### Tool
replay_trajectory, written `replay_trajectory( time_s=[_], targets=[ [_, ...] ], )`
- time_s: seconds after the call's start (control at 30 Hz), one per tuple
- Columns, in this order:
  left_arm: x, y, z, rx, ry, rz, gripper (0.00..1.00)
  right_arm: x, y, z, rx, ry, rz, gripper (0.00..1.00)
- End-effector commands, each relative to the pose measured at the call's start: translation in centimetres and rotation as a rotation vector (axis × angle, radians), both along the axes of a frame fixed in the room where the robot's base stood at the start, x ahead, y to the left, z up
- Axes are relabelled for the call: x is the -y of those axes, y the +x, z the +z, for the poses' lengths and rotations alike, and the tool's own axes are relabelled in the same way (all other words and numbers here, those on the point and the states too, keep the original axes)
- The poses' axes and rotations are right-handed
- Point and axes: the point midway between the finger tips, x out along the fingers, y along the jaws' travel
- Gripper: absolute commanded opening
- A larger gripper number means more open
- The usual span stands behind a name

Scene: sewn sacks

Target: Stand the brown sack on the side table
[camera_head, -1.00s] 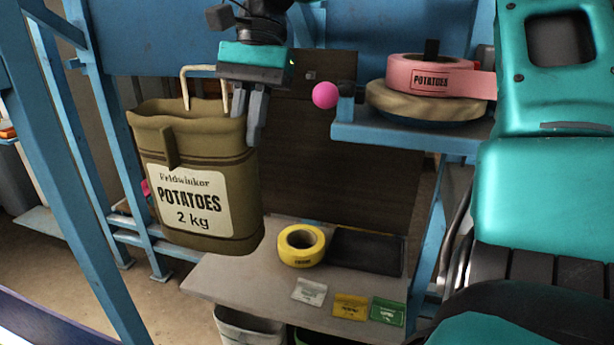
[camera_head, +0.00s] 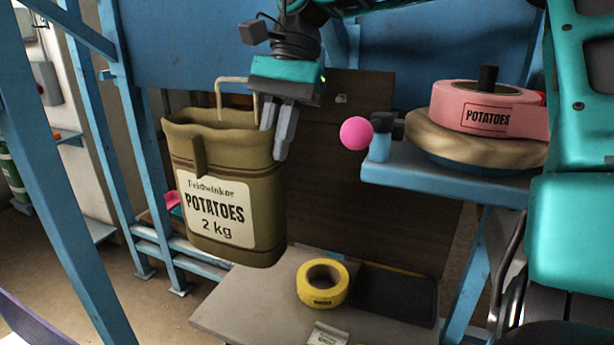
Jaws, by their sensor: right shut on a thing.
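The brown sack (camera_head: 222,190) has a label reading "POTATOES 2 kg" and a cream handle loop at its open top. It hangs upright in the air, in front of and above the side table's left part. My right gripper (camera_head: 276,145) is shut on the sack's right upper edge; the exact grip between the fingers is partly hidden. The side table (camera_head: 250,300) is a low grey-beige top below the sack, with its left part bare. My left gripper is not in view.
A yellow tape roll (camera_head: 322,283), a dark flat tray (camera_head: 395,296) and a small white packet (camera_head: 327,335) lie on the side table. A blue shelf (camera_head: 420,178) at right carries a pink label roll (camera_head: 488,108). A pink ball (camera_head: 356,133) sticks out at the shelf's end. Blue posts stand at left.

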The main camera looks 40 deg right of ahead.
Motion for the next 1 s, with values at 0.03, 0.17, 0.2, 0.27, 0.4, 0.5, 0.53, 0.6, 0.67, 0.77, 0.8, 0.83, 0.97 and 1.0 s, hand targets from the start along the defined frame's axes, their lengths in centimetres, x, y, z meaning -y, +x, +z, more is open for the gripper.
replay_trajectory(
  time_s=[0.03, 0.17, 0.2, 0.27, 0.4, 0.5, 0.53, 0.6, 0.67, 0.77, 0.8, 0.83, 0.97, 1.0],
  targets=[
    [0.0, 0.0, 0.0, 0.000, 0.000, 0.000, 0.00, -0.1, 0.1, -0.4, 0.009, 0.005, 0.002, 0.00],
    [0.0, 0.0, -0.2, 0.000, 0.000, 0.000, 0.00, -0.1, 0.1, -2.9, 0.009, 0.003, 0.001, 0.00],
    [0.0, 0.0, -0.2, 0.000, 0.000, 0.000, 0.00, -0.1, 0.1, -3.7, 0.008, 0.003, 0.001, 0.00],
    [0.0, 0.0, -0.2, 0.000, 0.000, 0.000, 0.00, -0.1, 0.1, -5.0, 0.007, 0.003, 0.001, 0.00],
    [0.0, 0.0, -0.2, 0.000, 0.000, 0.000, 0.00, -0.1, 0.1, -7.8, 0.009, 0.002, 0.000, 0.00],
    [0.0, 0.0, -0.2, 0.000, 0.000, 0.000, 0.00, -0.1, 0.2, -9.8, 0.008, 0.001, 0.001, 0.00],
    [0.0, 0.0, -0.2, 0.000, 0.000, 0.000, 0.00, -0.1, 0.1, -10.4, 0.007, 0.001, 0.001, 0.00],
    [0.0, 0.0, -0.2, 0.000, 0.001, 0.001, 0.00, -0.1, 0.2, -11.6, 0.008, 0.002, 0.001, 0.00],
    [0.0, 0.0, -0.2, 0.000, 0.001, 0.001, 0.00, -0.1, 0.2, -12.5, 0.009, 0.002, 0.000, 0.00],
    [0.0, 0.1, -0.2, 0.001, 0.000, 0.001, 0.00, -0.1, 0.2, -13.6, 0.010, 0.002, 0.001, 0.00],
    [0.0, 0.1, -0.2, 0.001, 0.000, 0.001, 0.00, -0.1, 0.3, -13.9, 0.011, 0.002, 0.001, 0.00],
    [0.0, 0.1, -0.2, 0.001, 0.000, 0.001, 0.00, -0.1, 0.3, -14.1, 0.012, 0.003, 0.001, 0.00],
    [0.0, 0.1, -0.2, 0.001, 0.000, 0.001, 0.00, -0.1, 0.3, -14.6, 0.011, 0.002, 0.001, 0.00],
    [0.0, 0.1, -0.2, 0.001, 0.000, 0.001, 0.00, -0.1, 0.2, -14.9, 0.010, 0.002, 0.001, 0.00]
  ],
)
